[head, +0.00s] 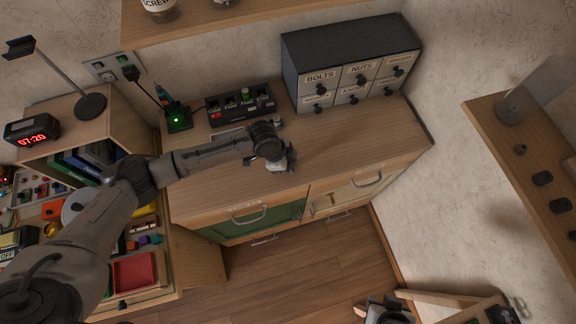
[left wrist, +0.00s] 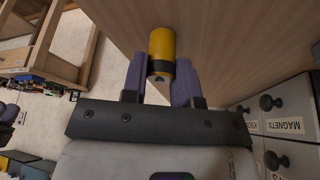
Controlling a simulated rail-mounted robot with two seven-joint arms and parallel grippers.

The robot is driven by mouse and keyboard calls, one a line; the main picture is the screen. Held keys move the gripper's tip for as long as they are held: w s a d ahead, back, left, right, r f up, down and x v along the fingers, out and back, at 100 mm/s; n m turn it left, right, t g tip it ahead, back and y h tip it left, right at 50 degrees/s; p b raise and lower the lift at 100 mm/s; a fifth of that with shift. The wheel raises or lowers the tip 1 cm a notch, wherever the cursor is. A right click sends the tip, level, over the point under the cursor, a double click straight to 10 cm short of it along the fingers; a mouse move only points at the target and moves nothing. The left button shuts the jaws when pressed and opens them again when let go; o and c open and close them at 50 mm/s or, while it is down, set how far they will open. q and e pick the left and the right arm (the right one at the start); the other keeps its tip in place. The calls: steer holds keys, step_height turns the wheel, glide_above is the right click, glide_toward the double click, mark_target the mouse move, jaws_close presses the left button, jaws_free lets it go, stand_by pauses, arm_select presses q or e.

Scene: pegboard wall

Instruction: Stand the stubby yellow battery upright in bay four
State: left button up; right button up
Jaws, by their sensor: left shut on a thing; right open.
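The yellow battery (left wrist: 161,45) with a black band is between the purple fingers of my left gripper (left wrist: 160,80) in the left wrist view, with bare wood behind it. In the head view my left gripper (head: 283,164) is above the wooden counter, in front and to the right of the black battery rack (head: 240,108); I cannot make out the battery there. The rack shows several bays, with green and red parts on it; the bay labels are too small to read. My right gripper (head: 388,313) is low at the bottom edge, open and partly cut off.
A dark drawer cabinet (head: 350,65) stands right of the rack. A small green-lit device (head: 178,117) with a cable stands left of it. The counter (head: 360,140) is clear at the right. A shelf (head: 230,22) hangs above, another (head: 530,170) at right.

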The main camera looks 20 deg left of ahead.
arm_select(q)
jaws_close()
steer(key=shift+r, duration=0.15)
